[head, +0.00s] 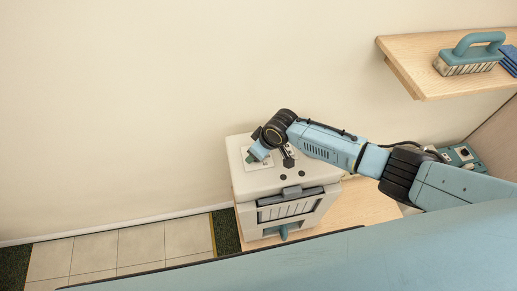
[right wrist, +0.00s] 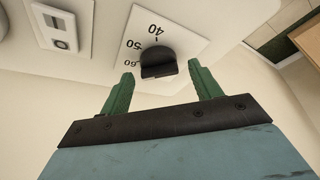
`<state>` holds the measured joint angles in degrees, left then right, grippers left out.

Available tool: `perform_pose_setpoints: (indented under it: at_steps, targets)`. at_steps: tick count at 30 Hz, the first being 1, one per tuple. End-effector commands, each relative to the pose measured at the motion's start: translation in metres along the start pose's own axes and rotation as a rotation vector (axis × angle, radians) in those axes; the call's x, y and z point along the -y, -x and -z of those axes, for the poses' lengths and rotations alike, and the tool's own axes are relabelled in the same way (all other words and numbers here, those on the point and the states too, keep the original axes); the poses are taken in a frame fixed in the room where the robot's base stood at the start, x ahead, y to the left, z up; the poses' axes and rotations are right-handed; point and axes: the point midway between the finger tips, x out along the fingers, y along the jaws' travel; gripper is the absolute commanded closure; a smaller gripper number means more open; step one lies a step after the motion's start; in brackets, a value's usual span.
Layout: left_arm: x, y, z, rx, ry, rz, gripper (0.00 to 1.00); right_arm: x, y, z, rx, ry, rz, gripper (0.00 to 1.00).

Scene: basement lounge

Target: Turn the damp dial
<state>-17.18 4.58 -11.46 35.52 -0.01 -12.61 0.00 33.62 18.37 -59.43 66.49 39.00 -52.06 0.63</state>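The damp dial is a black knob (right wrist: 155,60) on a white plate (right wrist: 187,42) marked 40, 50 and 60, seen in the right wrist view. It sits on top of a pale box-shaped appliance (head: 240,178) in the head view, where my right arm and gripper mostly hide it. My right gripper (right wrist: 160,74) has two green fingers spread apart, one on each side of the knob's near edge. Gaps show between the fingers and the knob; how far down the tips reach, I cannot tell. My left gripper is in neither view.
A white switch plate (right wrist: 60,28) lies beside the dial. A wooden shelf (head: 400,62) at upper right bears a teal-handled brush (head: 468,62) and blue cloths (head: 510,58). A teal box (head: 462,155) stands right of my arm. The wall is bare behind the appliance.

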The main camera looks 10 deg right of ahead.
Motion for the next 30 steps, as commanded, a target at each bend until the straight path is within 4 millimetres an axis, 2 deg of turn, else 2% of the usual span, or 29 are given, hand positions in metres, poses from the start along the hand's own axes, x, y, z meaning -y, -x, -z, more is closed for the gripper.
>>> perform_pose_setpoints:
  at_steps: [7, 11, 30]
  targets:
    - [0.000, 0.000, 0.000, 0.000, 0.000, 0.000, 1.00, 0.000, 0.001, -0.001, 0.002, 0.000, 0.000, 0.37]
    - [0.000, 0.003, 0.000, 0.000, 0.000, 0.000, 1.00, 0.000, 0.009, 0.000, 0.001, 0.001, 0.001, 0.37]
    - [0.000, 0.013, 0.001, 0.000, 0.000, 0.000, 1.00, 0.000, 0.116, 0.000, -0.001, 0.001, 0.000, 0.37]
